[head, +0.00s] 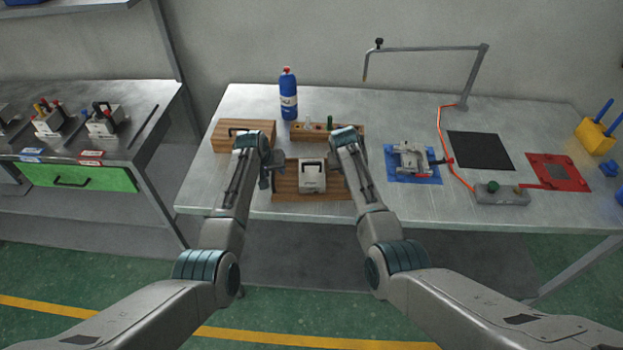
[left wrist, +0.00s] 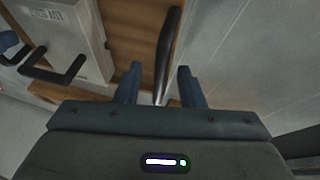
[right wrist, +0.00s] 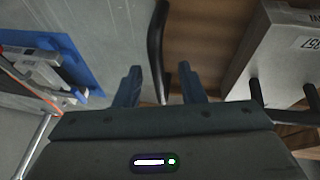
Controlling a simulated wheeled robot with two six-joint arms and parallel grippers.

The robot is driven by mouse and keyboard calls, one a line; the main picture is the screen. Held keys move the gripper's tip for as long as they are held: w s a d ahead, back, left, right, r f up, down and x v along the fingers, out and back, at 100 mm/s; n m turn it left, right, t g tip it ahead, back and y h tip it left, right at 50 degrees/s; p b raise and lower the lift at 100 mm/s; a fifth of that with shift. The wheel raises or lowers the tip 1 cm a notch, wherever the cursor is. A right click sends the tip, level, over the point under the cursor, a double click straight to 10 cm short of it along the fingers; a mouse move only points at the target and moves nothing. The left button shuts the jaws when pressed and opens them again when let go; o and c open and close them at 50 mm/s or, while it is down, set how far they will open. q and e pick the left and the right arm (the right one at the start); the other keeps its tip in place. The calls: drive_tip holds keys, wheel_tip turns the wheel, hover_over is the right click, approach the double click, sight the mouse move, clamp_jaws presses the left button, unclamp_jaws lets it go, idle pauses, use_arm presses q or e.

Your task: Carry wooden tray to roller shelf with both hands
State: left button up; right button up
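The wooden tray (head: 285,186) lies at the front edge of the steel table and carries a grey metal block (head: 312,175) with a black handle. My left gripper (head: 269,172) is at the tray's left end. In the left wrist view its fingers (left wrist: 160,86) are apart, with the tray's black side handle (left wrist: 167,55) between them. My right gripper is at the right end, mostly hidden by its arm in the head view. In the right wrist view its fingers (right wrist: 160,86) are apart around the other black handle (right wrist: 156,50). I cannot make out a roller shelf.
A wooden box (head: 228,137), a blue bottle (head: 289,97) and a wooden rack (head: 330,132) stand behind the tray. A blue fixture (head: 412,162) sits close on the right. A second table (head: 120,165) with more blocks stands left, across a gap.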

use_arm(q)
drive_tip(key=shift+w+d+f, duration=0.1)
drive_tip(key=shift+f, duration=0.15)
use_arm(e)
drive_tip(key=shift+w+d+f, duration=0.1)
drive_tip(key=shift+w+f, duration=0.05)
drive_tip(key=shift+f, duration=0.1)
use_arm(q)
clamp_jaws()
use_arm(e)
clamp_jaws()
use_arm(q)
drive_tip(key=shift+w+r, duration=0.1)
drive_tip(key=shift+r, duration=0.05)
use_arm(e)
drive_tip(key=shift+r, duration=0.15)
